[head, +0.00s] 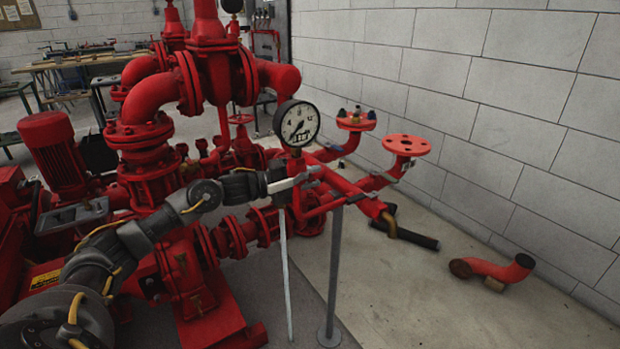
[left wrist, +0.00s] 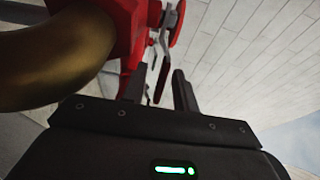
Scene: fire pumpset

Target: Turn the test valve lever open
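The test valve lever (left wrist: 162,78), with a dark red grip and a silver shank, shows in the left wrist view. It hangs from a red valve body (left wrist: 130,30) and appears in the gap between the fingertips of my left gripper (left wrist: 162,88). The fingers are apart; I see no contact with the lever, and its depth relative to them is hard to tell. In the head view my left gripper (head: 292,182) reaches the red pipe branch just below the gauge (head: 297,123). The lever is not clearly distinguishable there. My right gripper is not in view.
A brass curved pipe (left wrist: 60,60) is close on the left of the left wrist view. Red flanged outlets (head: 407,145) stand right of my left gripper, before a block wall (head: 480,100). A grey support post (head: 333,280) stands below. A red elbow pipe (head: 495,268) lies on the floor.

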